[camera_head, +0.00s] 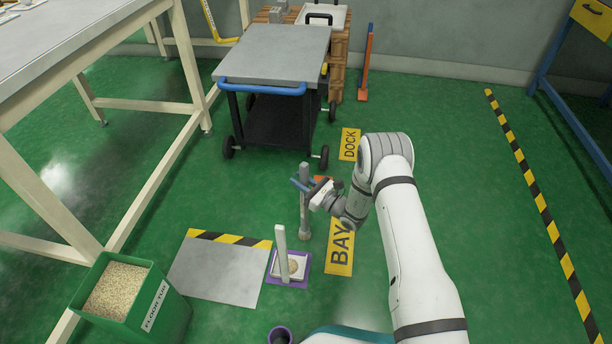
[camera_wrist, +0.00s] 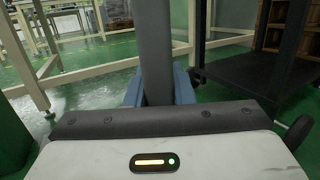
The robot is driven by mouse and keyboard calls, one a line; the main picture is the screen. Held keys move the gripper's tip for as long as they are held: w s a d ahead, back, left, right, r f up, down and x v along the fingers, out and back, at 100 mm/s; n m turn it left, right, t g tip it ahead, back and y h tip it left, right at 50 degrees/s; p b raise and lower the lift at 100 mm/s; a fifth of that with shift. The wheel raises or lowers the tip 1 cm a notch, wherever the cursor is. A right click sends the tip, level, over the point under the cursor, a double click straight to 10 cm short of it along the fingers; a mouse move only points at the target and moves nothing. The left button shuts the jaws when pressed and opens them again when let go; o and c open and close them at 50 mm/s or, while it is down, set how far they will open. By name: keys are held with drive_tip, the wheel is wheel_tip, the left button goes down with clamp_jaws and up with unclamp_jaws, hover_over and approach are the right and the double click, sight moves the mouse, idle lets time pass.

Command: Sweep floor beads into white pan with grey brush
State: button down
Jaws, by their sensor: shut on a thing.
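In the wrist view the brush handle (camera_wrist: 155,45) rises between the blue-grey fingers of my gripper (camera_wrist: 158,88). The white pan (camera_head: 301,273), with a tall pale upright handle, sits in front of the brush on a purple-edged mat (camera_head: 273,281). A small tan patch of beads seems to lie in the pan. I cannot make out loose beads on the floor.
A green tub (camera_head: 165,318) of beads, labelled FLOOR TUB, stands at lower left beside a grey floor plate (camera_head: 215,272). A cart (camera_head: 270,60) stands behind the brush. A yellow BAY sign (camera_head: 340,255) lies right of the pan. Floor on the right is clear.

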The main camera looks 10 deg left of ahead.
drive_tip(key=shift+s, duration=0.85)
drive_tip(key=shift+w, duration=0.1)
drive_tip(key=w+b, duration=0.1)
drive_tip(key=w, duration=0.3)
drive_tip(key=shift+s, duration=0.2)
